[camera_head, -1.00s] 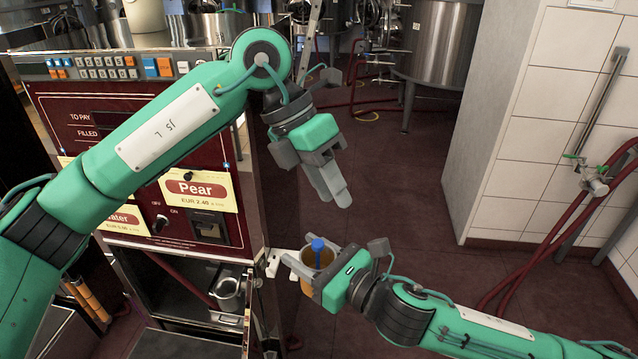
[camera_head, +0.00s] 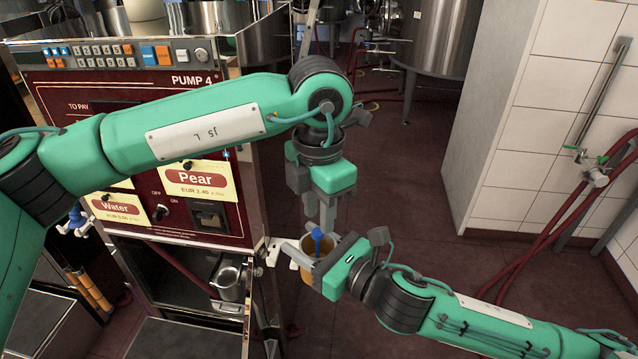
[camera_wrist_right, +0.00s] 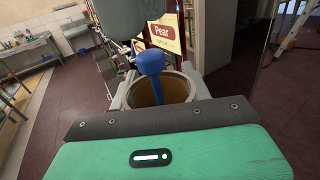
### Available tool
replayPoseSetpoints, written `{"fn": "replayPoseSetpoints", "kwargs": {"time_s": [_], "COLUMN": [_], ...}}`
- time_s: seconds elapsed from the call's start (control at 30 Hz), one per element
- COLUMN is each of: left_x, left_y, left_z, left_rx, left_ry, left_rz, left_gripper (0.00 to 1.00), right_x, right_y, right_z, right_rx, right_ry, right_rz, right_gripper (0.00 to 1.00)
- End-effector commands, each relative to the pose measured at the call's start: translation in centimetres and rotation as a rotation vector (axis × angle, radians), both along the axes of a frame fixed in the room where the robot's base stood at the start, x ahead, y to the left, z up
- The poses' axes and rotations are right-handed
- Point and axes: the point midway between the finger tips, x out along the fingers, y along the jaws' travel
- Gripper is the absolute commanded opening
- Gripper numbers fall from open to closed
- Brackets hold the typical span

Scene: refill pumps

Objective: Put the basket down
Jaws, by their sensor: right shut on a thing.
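No thing is plainly recognisable as a basket. My right gripper (camera_head: 318,262) is shut on an amber round container (camera_head: 308,272) with a pale rim, held upright beside the pump cabinet. The container also shows in the right wrist view (camera_wrist_right: 180,88), between the fingers. A blue piece (camera_head: 317,238) with a rounded head stands up out of it; it also shows in the right wrist view (camera_wrist_right: 151,64). My left gripper (camera_head: 326,218) points down just above and beside the blue piece. Its fingers look close together, but whether they touch the blue piece is unclear.
The pump cabinet (camera_head: 130,95) with Pear and Water labels stands at the left. A metal pot (camera_head: 228,282) sits in its lower bay. Red hoses (camera_head: 545,245) run by the tiled wall at the right. The floor (camera_head: 400,190) between is open.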

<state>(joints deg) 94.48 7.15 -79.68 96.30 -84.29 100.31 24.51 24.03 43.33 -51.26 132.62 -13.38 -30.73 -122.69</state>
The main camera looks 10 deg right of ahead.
Motion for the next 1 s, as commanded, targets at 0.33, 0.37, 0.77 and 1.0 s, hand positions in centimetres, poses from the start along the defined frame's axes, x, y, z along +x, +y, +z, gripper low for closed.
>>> {"fn": "replayPoseSetpoints", "kwargs": {"time_s": [0.33,0.37,0.77,1.0], "left_x": [0.0,0.0,0.0,-0.1], "left_y": [0.0,0.0,0.0,0.0], "left_z": [-4.7,-4.8,-5.2,-5.2], "left_rx": [0.000,-0.001,-0.001,-0.001], "left_ry": [0.000,0.000,0.000,0.000], "left_rz": [0.000,0.000,0.000,-0.001], "left_gripper": [0.30,0.30,0.20,0.00], "right_x": [0.0,0.0,0.0,0.0], "right_y": [0.0,0.0,0.0,0.0], "right_z": [0.0,0.0,0.0,0.0], "right_rx": [0.000,0.000,0.000,0.001], "right_ry": [0.000,0.000,0.000,-0.001], "right_rz": [0.000,0.000,0.000,0.000], "right_gripper": [0.25,0.25,0.25,0.62]}}
